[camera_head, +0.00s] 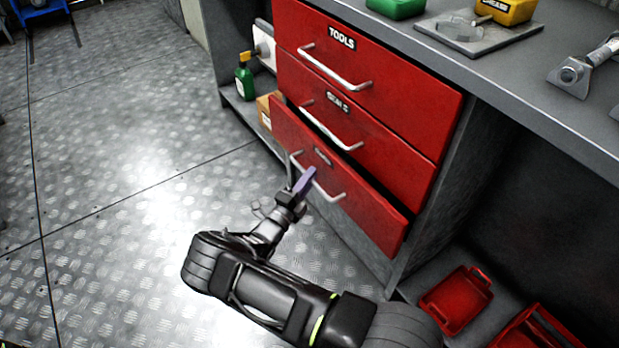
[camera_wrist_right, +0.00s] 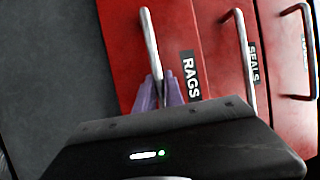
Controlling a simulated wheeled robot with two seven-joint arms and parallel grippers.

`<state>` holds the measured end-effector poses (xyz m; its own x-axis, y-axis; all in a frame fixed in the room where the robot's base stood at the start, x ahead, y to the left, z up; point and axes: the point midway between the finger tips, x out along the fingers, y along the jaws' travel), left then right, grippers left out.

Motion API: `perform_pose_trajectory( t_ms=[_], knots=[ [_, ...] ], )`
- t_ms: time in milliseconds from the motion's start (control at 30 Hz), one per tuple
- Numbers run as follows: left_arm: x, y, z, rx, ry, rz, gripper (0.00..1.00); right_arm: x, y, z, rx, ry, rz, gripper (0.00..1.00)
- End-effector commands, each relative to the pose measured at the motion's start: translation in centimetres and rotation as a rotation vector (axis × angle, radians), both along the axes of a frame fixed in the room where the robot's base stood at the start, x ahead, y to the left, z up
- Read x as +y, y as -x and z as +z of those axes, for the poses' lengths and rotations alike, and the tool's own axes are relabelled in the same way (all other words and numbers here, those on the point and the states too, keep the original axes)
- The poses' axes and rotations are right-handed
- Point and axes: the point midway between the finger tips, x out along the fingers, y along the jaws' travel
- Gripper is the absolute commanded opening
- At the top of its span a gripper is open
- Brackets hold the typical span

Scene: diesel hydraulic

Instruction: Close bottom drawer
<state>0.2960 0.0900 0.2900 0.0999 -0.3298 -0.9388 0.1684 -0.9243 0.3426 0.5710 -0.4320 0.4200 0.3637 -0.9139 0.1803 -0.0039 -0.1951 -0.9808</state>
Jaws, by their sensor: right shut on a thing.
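The red bottom drawer (camera_head: 370,215) is the lowest of three in the cabinet and stands a little out from the drawers above. Its label reads RAGS in the right wrist view (camera_wrist_right: 124,60). Its silver bar handle (camera_head: 328,194) runs across the front; the handle also shows in the wrist view (camera_wrist_right: 150,38). My right gripper (camera_head: 307,180) is at this handle, with its purple fingers (camera_wrist_right: 165,93) shut on the bar. The fingers hide part of the handle. My left gripper is not in view.
Above are the SEALS drawer (camera_head: 385,140) and the TOOLS drawer (camera_head: 400,75), both with bar handles. A green bottle (camera_head: 244,80) and a cardboard box (camera_head: 265,112) stand left of the cabinet. Red bins (camera_head: 458,298) lie at lower right.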

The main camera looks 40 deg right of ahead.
Motion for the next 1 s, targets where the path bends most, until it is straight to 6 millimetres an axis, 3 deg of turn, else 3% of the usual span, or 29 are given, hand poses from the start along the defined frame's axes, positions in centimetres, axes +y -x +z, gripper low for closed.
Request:
perform_pose_trajectory(
  t_ms=[800, 1000],
  knots=[
    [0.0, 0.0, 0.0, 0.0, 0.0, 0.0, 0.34, 0.0, 0.1, -0.2, 0.002, -0.002, 0.0, 0.0],
    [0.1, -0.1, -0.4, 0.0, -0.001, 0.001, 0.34, -2.3, 0.1, -0.2, 0.002, 0.0, -0.003, 0.0]
  ],
)
